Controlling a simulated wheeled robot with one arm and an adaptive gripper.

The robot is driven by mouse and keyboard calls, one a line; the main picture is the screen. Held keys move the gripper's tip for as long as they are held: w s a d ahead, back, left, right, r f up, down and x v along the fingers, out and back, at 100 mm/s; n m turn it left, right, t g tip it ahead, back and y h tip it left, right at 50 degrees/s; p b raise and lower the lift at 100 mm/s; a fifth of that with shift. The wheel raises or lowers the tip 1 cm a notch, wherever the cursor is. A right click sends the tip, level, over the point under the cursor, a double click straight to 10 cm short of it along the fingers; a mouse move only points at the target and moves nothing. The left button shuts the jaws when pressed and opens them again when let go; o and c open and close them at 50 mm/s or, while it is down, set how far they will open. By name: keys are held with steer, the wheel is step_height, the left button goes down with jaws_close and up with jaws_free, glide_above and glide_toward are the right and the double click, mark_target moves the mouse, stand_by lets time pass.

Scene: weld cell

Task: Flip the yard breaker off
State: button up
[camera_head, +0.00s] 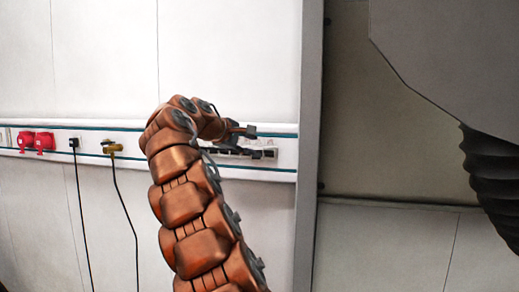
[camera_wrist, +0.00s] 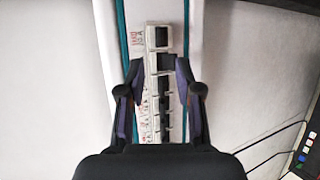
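A row of breakers sits in a pale strip on the wall rail; in the wrist view the strip (camera_wrist: 151,28) runs down the picture with several black switches. The top switch (camera_wrist: 161,37) stands apart, with small red lettering beside it that I cannot read for sure. A larger dark switch (camera_wrist: 166,62) is just below it. My gripper (camera_wrist: 160,80) is open, its fingers on either side of the strip, with nothing held. In the head view my gripper (camera_head: 246,131) is up at the rail, in front of the breaker strip (camera_head: 268,153), which my arm partly hides. Which breaker is the yard one is not clear.
Left along the rail (camera_head: 90,126) are red sockets (camera_head: 45,141), a black plug (camera_head: 73,142) and a brass fitting (camera_head: 113,148), with cords hanging down. A grey post (camera_head: 310,150) stands close right of the strip. A dark ribbed hose (camera_head: 495,180) hangs farther right.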

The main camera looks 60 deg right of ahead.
mark_target(266, 150)
steer(key=shift+p+x, duration=0.75)
steer(key=shift+x, duration=3.2)
jaws_close()
